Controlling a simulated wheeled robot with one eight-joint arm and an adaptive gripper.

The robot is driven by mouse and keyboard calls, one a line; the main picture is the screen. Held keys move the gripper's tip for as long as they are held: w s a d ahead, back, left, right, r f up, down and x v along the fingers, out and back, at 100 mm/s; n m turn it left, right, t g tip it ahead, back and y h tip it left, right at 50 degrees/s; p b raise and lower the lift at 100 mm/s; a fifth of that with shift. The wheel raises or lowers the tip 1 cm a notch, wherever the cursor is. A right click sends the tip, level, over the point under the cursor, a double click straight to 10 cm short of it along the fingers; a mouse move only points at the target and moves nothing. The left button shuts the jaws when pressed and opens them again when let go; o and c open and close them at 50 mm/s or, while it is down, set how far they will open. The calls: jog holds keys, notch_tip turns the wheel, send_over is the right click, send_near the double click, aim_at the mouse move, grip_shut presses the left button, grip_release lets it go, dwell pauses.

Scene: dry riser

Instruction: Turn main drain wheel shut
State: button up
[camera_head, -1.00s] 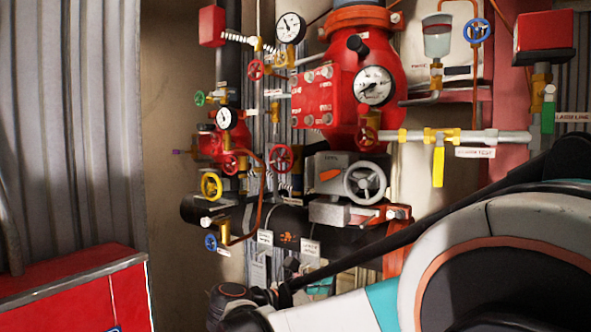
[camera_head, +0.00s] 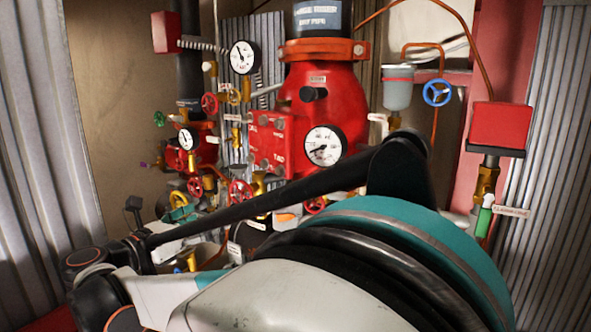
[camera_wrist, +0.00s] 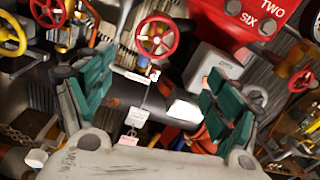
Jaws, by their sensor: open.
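Several handwheels are in view, and I cannot read which one is labelled main drain. In the wrist view a red spoked wheel (camera_wrist: 157,38) faces me, beyond and above the gap between my fingers. It looks to be the red wheel (camera_head: 241,193) at the lower middle of the head view. My gripper (camera_wrist: 150,97) is open and empty, its teal fingers apart and touching no wheel that I can see. The grey wheel seen earlier is hidden behind my arm in the head view. My fingers are not clear in the head view.
The red valve body (camera_head: 323,112) with its gauge stands behind my arm. Other wheels nearby are blue (camera_head: 437,92), green (camera_head: 160,118) and yellow (camera_wrist: 10,35). A red box (camera_head: 499,126) is at right. Tags (camera_wrist: 137,118) hang between my fingers. Pipes crowd the space.

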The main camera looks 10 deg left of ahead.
aim_at(239, 194)
jog(key=x, duration=0.4)
jog(key=p+x, duration=0.1)
jog(key=x, duration=0.3)
jog(key=a+r+p+x, duration=0.1)
jog(key=x, duration=0.4)
jog(key=shift+w+d, duration=0.1)
jog(key=shift+w, duration=0.25)
jog(key=c, duration=1.1)
